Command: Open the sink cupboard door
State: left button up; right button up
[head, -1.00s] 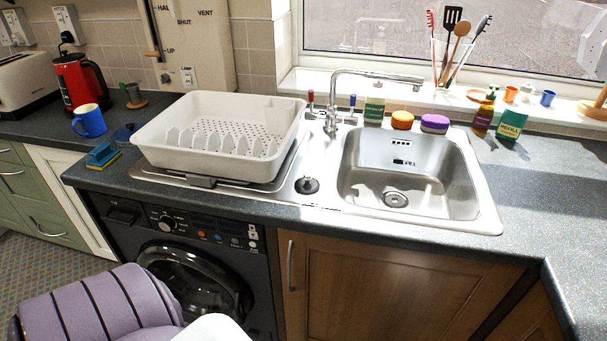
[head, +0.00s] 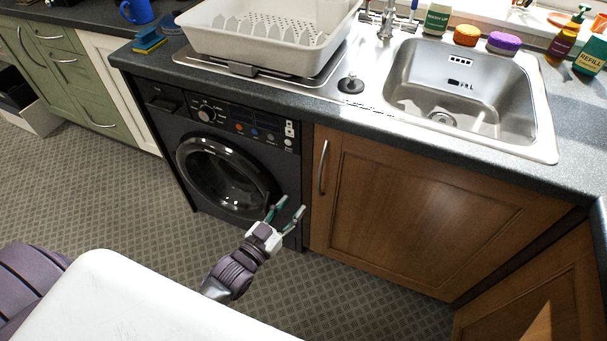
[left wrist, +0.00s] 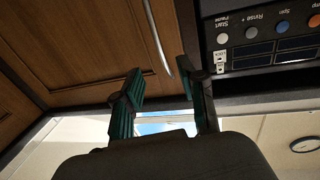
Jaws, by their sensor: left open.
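The sink cupboard door (head: 395,205) is a brown wooden panel under the sink, and it looks shut. Its curved metal handle (head: 323,167) stands upright near the door's left edge. My left gripper (head: 290,209) is open and empty in the head view, below and left of the handle, in front of the washing machine's lower right corner. In the left wrist view the door (left wrist: 85,45) fills the upper left. The handle (left wrist: 158,38) shows beyond the two green-padded fingers, apart from them. My right gripper is not in view.
A dark washing machine (head: 165,125) stands left of the door. The steel sink (head: 470,95) and a white dish rack (head: 260,45) are on the worktop above. Another wooden cupboard front (head: 520,290) meets the door's side at right. The patterned floor in front is clear.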

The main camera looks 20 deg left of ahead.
aim_at(319, 177)
pick_arm(q)
jog(key=x, duration=1.3)
jog(key=shift+w+d+f, duration=0.15)
grip_shut()
